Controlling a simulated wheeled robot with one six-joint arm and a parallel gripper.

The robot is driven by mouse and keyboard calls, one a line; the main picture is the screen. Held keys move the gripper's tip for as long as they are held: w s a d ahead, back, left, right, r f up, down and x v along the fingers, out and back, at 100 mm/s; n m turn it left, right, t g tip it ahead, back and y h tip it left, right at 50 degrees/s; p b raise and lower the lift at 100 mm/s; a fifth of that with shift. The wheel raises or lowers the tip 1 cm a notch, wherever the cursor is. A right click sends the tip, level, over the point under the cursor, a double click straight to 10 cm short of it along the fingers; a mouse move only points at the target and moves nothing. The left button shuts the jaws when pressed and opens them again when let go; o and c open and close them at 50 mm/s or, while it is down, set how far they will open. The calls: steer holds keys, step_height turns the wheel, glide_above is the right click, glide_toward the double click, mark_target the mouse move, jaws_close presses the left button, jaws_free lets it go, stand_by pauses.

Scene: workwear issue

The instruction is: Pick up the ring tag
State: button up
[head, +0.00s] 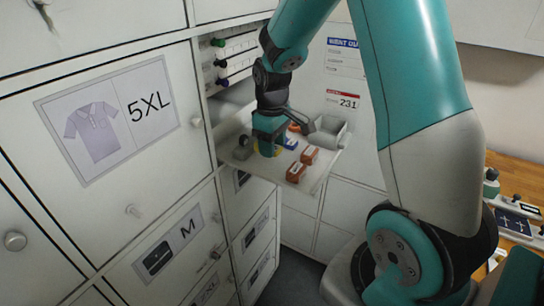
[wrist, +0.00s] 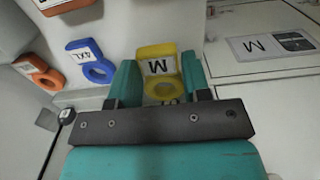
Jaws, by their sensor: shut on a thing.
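The yellow ring tag (wrist: 158,56), labelled M, sits between the two fingers of my gripper (wrist: 159,75) in the wrist view. I cannot tell whether the tag still touches the shelf.
A blue ring tag (wrist: 92,64) marked 4XL and an orange one (wrist: 40,73) lie to the left. The 5XL locker door (head: 110,120) is at left.

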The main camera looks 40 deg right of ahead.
step_height(320, 180, up, 16)
steer(key=b, duration=0.2)
steer(key=shift+r+b, duration=0.15)
steer(key=shift+b, duration=0.25)
stand_by(0.4)
